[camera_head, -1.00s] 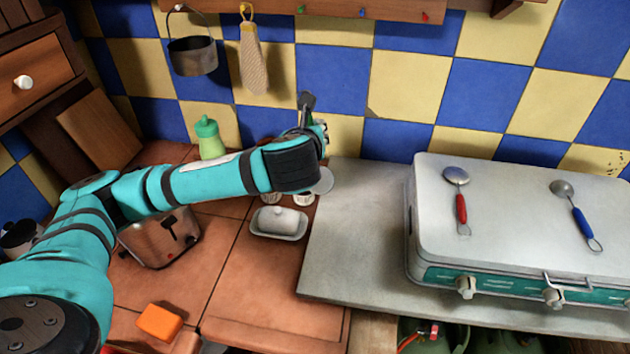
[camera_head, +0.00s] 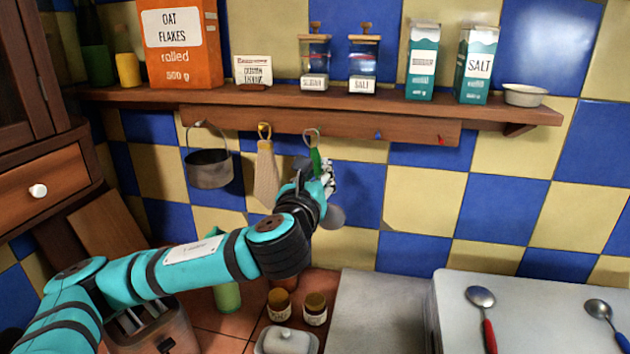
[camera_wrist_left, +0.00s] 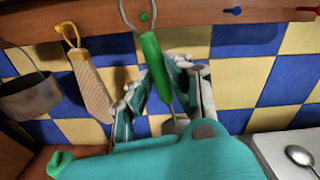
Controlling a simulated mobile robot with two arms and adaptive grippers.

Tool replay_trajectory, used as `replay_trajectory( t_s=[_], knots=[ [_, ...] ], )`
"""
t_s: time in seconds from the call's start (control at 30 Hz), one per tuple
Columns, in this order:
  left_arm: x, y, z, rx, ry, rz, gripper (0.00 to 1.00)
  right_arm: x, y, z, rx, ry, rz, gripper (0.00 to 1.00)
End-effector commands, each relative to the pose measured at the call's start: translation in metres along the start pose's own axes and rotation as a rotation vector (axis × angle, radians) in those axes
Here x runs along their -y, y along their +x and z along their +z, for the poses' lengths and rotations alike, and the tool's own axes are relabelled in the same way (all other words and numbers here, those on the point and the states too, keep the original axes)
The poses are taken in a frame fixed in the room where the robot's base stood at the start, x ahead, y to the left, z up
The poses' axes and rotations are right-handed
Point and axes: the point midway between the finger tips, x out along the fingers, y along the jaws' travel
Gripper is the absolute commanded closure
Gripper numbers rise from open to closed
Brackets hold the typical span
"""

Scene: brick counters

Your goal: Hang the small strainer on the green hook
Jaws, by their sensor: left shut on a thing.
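My left gripper (camera_head: 318,185) is shut on the green handle of the small strainer (camera_head: 315,162). The strainer is upright, its wire loop at the top and its round bowl (camera_head: 332,217) hanging below the gripper. In the left wrist view the green handle (camera_wrist_left: 155,68) runs between the fingers of the gripper (camera_wrist_left: 160,95). The green hook (camera_wrist_left: 144,17) shows inside the outline of the wire loop, in front of the wooden rail. I cannot tell whether the loop is around the hook or only in front of it. My right gripper is not in view.
The hook rail (camera_head: 350,127) runs under a shelf (camera_head: 380,106) with boxes and jars. A pot (camera_head: 209,168) and a cloth (camera_head: 266,178) hang to the left. The blue hook (camera_head: 378,135) and red hook (camera_head: 441,140) are bare. A stove (camera_head: 540,315) stands at lower right.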

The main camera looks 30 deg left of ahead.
Motion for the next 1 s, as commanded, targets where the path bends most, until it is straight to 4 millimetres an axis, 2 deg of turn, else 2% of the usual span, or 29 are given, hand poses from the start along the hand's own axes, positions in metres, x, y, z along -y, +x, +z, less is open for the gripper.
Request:
replay_trajectory(
  t_s=[1.0],
  knots=[
    [-0.001,0.061,-0.006,0.000,0.000,0.001,1.00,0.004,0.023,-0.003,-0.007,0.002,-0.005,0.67]
  ],
)
